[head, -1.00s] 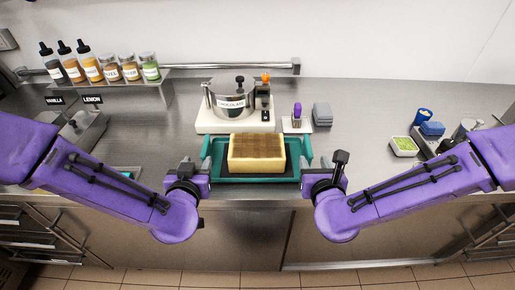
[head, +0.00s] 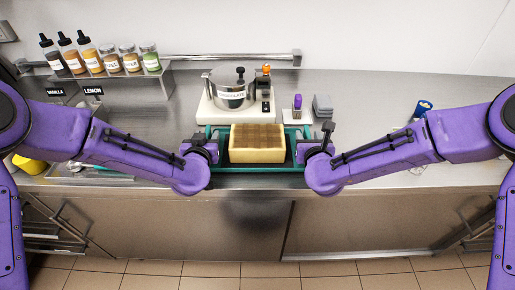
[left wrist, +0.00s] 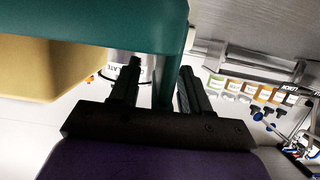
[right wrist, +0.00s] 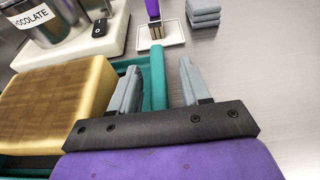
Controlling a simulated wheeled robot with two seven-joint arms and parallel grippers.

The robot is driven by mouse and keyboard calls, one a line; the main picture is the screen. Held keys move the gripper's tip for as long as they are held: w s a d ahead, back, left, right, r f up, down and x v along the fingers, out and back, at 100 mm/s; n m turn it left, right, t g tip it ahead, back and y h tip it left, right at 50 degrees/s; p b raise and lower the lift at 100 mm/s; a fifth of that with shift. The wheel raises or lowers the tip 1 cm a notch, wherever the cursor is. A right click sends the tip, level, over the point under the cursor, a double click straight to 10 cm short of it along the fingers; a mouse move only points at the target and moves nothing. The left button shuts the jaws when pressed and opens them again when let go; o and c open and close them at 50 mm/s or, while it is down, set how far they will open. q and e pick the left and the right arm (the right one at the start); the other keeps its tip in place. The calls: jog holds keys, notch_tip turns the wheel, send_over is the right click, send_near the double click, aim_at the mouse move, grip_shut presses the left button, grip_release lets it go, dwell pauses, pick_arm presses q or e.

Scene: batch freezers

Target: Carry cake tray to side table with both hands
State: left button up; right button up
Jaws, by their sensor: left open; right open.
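The teal cake tray (head: 262,169) is on the steel counter and bears a yellow cake with a brown top (head: 257,144). My left gripper (head: 212,148) is open at the tray's left end; in the left wrist view the teal rim (left wrist: 165,95) passes between its two fingers. My right gripper (head: 304,148) is open at the right end; in the right wrist view the teal bar (right wrist: 157,80) runs between its fingers. I cannot tell whether the fingers touch the tray. The tray's ends are partly hidden by the grippers in the head view.
A chocolate pot (head: 232,92) on a white base stands just behind the tray. Grey stacked blocks (head: 323,106) are at its right. A rack of bottles and jars (head: 103,60) is at the back left. A blue cup (head: 424,107) is at the right, partly behind my arm.

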pick_arm(q)
jog(key=shift+w, duration=0.15)
pick_arm(e)
jog(key=shift+w, duration=0.2)
pick_arm(q)
grip_shut()
pick_arm(e)
jog(key=shift+s, duration=0.1)
grip_shut()
dwell(0.8)
pick_arm(q)
jog(key=shift+r, duration=0.1)
pick_arm(e)
jog(key=shift+r, duration=0.1)
